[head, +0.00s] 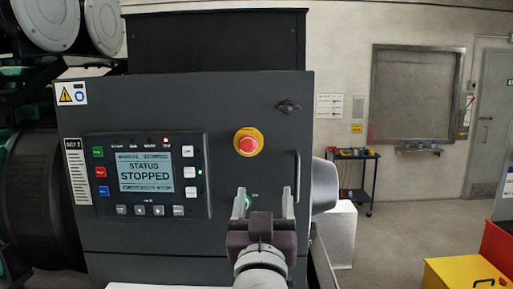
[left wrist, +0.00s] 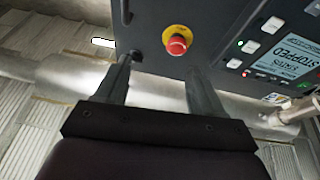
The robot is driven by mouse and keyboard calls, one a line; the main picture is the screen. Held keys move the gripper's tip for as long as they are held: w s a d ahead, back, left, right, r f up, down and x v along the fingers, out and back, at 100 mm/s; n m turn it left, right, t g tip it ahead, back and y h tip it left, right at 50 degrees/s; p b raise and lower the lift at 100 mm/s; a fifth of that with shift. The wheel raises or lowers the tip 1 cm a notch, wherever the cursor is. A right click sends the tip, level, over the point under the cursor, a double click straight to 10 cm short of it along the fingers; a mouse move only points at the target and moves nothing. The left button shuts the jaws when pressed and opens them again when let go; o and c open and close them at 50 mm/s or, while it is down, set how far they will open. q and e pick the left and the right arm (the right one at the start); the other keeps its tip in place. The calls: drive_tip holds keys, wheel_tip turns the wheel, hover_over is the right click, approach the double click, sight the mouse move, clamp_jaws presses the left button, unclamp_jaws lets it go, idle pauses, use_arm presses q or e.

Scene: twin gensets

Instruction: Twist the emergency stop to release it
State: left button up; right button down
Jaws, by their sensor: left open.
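The emergency stop (head: 248,143) is a red mushroom button on a yellow round base, on the dark front panel of the genset cabinet (head: 245,95). It also shows in the left wrist view (left wrist: 177,43), beyond the fingertips and roughly between their lines. My left gripper (head: 265,196) is open and empty, with its two fingers apart and pointing up in the head view. It appears below and slightly right of the button there, and is not touching it. The left wrist view also shows the open fingers (left wrist: 160,68). My right gripper is not in view.
A control unit (head: 148,175) left of the button reads "STATUS STOPPED". A black rotary knob (head: 288,106) sits above right, and a vertical handle (head: 297,172) is at the panel's right edge. A tool cart (head: 356,180) and a yellow-red box (head: 470,270) stand farther right.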

use_arm(q)
drive_tip(key=y+p, duration=0.1)
drive_tip(key=p, duration=0.2)
approach(246, 148)
drive_tip(key=p+x, duration=0.1)
drive_tip(key=x, duration=0.1)
drive_tip(key=p+x, duration=0.2)
drive_tip(key=x, duration=0.1)
drive_tip(key=d+p+x, duration=0.1)
drive_tip(key=x, duration=0.2)
drive_tip(key=shift+w+r+p, duration=0.1)
drive_tip(key=shift+w+p, duration=0.1)
drive_tip(key=shift+p, duration=0.1)
drive_tip(key=shift+w+a, duration=0.25)
drive_tip(key=shift+a, duration=0.35)
drive_tip(key=shift+d, duration=0.1)
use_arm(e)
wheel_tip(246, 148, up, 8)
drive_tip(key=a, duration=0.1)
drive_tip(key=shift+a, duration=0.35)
